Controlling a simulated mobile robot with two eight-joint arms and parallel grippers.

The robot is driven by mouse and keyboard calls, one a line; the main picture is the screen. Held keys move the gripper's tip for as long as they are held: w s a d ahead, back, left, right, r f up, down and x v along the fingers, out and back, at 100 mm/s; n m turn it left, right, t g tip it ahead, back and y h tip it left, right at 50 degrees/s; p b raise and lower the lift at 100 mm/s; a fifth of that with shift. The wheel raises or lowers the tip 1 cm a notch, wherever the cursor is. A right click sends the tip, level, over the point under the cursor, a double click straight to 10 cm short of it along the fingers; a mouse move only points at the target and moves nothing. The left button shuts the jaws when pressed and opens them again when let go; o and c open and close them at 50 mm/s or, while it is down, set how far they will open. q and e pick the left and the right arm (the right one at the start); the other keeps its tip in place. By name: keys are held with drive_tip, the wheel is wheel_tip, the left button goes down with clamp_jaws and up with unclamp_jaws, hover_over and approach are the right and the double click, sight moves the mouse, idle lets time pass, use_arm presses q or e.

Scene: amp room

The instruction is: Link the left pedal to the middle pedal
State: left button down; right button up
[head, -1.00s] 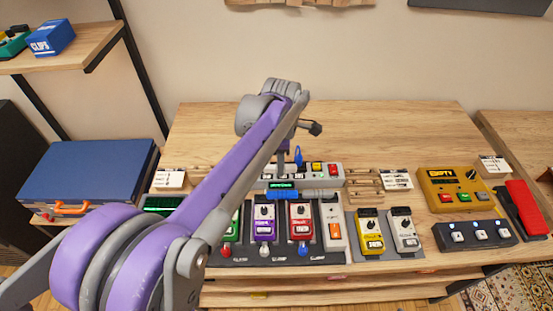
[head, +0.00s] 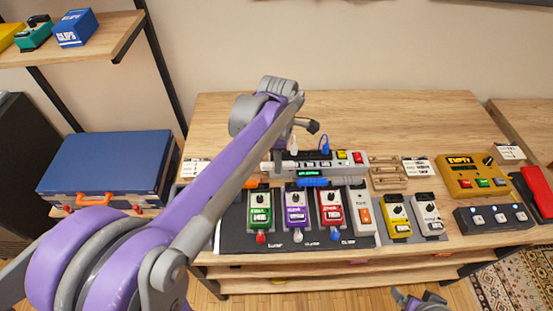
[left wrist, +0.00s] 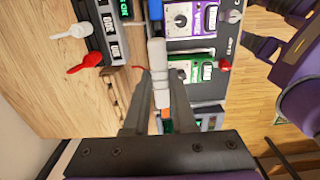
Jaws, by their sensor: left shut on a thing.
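The left pedal is green (head: 259,210) and the middle pedal is purple (head: 295,208); both stand on the dark board (head: 232,240). In the left wrist view the purple pedal (left wrist: 185,18) and green pedal (left wrist: 196,68) lie right of my gripper. My left gripper (left wrist: 158,88) is shut on a pale grey-white cylindrical patch link (left wrist: 157,60), at the back edge of these pedals. In the head view my arm partly covers this spot. A purple and grey part of mine (head: 424,301), perhaps the right gripper, shows at the bottom edge; its jaws are unclear.
A blue link (head: 312,182) lies right of the held one. A red pedal (head: 331,208) and a grey pedal (head: 362,210) stand further right. Behind is a grey power unit (head: 350,160) with upright plugs. The table's back (head: 390,115) is clear.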

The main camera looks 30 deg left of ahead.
use_arm(q)
wheel_tip(320, 180, down, 6)
drive_tip(key=b, duration=0.3)
drive_tip(key=shift+f+b, duration=0.25)
drive_tip(key=shift+b, duration=0.15)
use_arm(e)
drive_tip(key=shift+s+f, duration=0.25)
drive_tip(key=shift+f, duration=0.55)
drive_tip(key=shift+s+f, duration=0.2)
drive_tip(key=shift+f, duration=0.65)
drive_tip(key=shift+s+f, duration=0.25)
drive_tip(key=shift+f, duration=0.55)
use_arm(q)
drive_tip(key=shift+f+b, duration=0.5)
drive_tip(key=shift+f, duration=0.55)
use_arm(e)
drive_tip(key=shift+s+f, duration=0.1)
drive_tip(key=shift+f, duration=0.45)
use_arm(q)
drive_tip(key=shift+c, duration=1.3)
unclamp_jaws()
drive_tip(key=shift+r, duration=0.15)
use_arm(e)
drive_tip(key=shift+r, duration=0.1)
